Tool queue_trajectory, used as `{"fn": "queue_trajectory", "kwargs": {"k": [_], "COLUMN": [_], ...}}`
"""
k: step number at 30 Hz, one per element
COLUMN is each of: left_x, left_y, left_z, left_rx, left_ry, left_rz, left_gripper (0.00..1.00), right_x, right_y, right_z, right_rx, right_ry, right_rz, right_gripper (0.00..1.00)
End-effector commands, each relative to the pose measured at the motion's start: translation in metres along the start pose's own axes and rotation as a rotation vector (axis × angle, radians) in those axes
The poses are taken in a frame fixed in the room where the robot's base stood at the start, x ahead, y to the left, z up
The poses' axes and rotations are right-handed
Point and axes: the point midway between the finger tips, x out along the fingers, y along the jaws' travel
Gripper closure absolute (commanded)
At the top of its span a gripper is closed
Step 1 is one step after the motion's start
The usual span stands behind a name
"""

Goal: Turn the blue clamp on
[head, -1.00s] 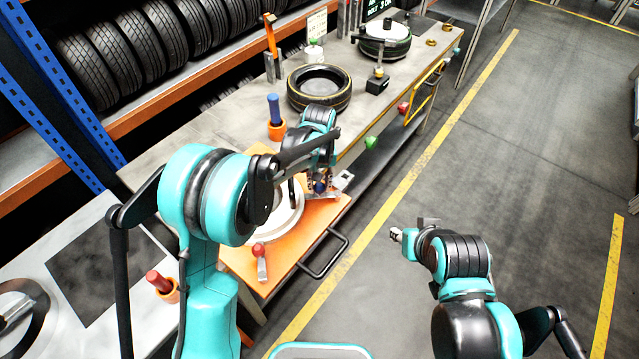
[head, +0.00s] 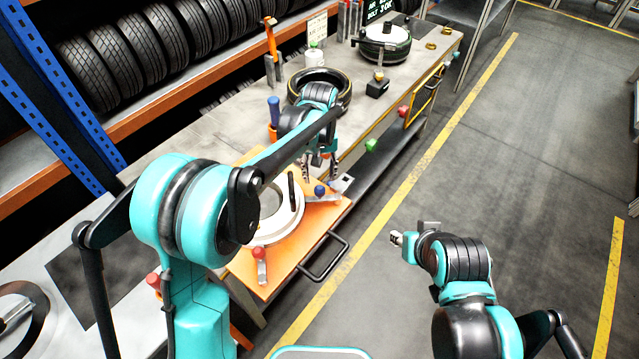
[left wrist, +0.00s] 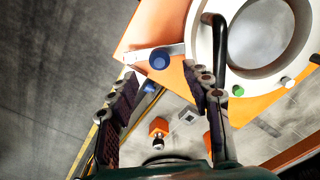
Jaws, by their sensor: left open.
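The blue clamp (head: 320,190) is a small metal clamp with a blue knob at the right side of the orange board (head: 290,268). In the left wrist view the blue clamp (left wrist: 159,58) lies ahead of the fingertips, with its metal plate reaching toward the white ring (left wrist: 262,38). My left gripper (head: 320,168) is open and empty, just above and behind the blue clamp, apart from it. Its spread fingers also show in the left wrist view (left wrist: 164,82). The white ring (head: 262,232) rests on the board. My right gripper (head: 397,238) is over the floor; its fingers are too small to read.
A red-knobbed clamp (head: 260,262) sits at the board's near edge. A black handle (head: 325,258) juts from the board's right side. A black upright rod (head: 292,192) stands near the ring. A tyre (head: 334,86) lies farther along the bench. The floor at right is clear.

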Motion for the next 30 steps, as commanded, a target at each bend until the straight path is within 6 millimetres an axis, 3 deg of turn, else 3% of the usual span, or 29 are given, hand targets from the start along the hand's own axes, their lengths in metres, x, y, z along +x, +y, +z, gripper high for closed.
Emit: {"fn": "queue_trajectory", "kwargs": {"k": [3,9,26,30], "left_x": [-0.025,-0.049,-0.053,-0.057], "left_y": [0.0,0.0,0.0,-0.009], "left_z": [0.0,0.0,0.0,0.005], "left_rx": [0.0,0.0,0.0,0.004], "left_ry": [0.0,0.0,0.0,0.016], "left_rz": [0.0,0.0,0.0,0.007], "left_gripper": [0.51,0.51,0.51,0.51], "right_x": [0.0,0.0,0.0,0.003], "right_y": [0.0,0.0,0.0,0.0], "right_z": [0.0,0.0,0.0,0.002], "right_rx": [0.0,0.0,0.0,0.0], "right_ry": [0.0,0.0,0.0,0.0], "right_rz": [0.0,0.0,0.0,0.0], "right_gripper": [0.65,0.65,0.65,0.65]}}
